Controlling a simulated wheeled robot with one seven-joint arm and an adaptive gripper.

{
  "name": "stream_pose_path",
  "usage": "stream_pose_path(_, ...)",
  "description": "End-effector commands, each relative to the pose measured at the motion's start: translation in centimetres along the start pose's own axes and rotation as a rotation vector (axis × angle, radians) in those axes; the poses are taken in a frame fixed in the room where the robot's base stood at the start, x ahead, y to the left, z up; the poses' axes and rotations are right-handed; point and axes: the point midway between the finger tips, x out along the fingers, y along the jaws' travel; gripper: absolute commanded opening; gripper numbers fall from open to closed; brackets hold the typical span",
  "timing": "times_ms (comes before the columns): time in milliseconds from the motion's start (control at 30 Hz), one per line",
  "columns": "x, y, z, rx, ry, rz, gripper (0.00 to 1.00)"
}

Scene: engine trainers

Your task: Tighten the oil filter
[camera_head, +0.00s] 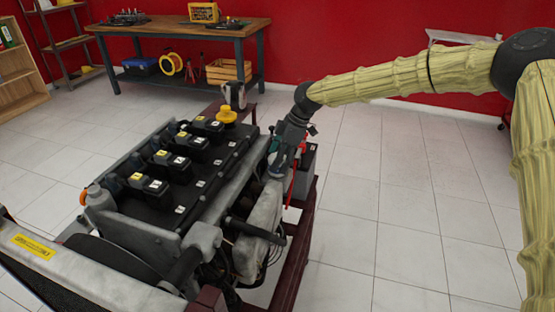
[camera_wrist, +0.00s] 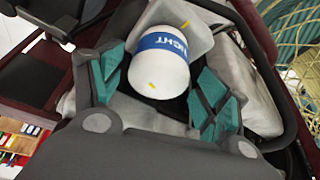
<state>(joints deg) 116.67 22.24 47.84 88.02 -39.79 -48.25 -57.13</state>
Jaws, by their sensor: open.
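The oil filter (camera_wrist: 157,70) is a white rounded canister with a blue lettered band, in the middle of the wrist view. It sits against a grey engine part (camera_wrist: 200,35). One small yellow mark shows on the filter and another on the grey part, apart from each other. My gripper (camera_wrist: 160,88) is open, with one teal-padded finger on each side of the filter. Gaps show between the pads and the filter, so it is not gripped.
The engine (camera_head: 180,175) stands on a dark red frame (camera_head: 298,245), with a yellow cap (camera_head: 227,114) on top. A grey and black box (camera_head: 305,165) stands close beside my gripper. A workbench (camera_head: 180,28) is at the back. The tiled floor to the right is clear.

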Motion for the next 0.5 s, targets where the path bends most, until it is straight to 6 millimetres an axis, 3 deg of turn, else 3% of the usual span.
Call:
stream_pose_path(400, 0.79, -0.02, 0.10, 0.001, 0.000, -0.001, 0.75)
stream_pose_path(500, 0.79, -0.03, 0.10, 0.001, 0.000, -0.001, 0.59)
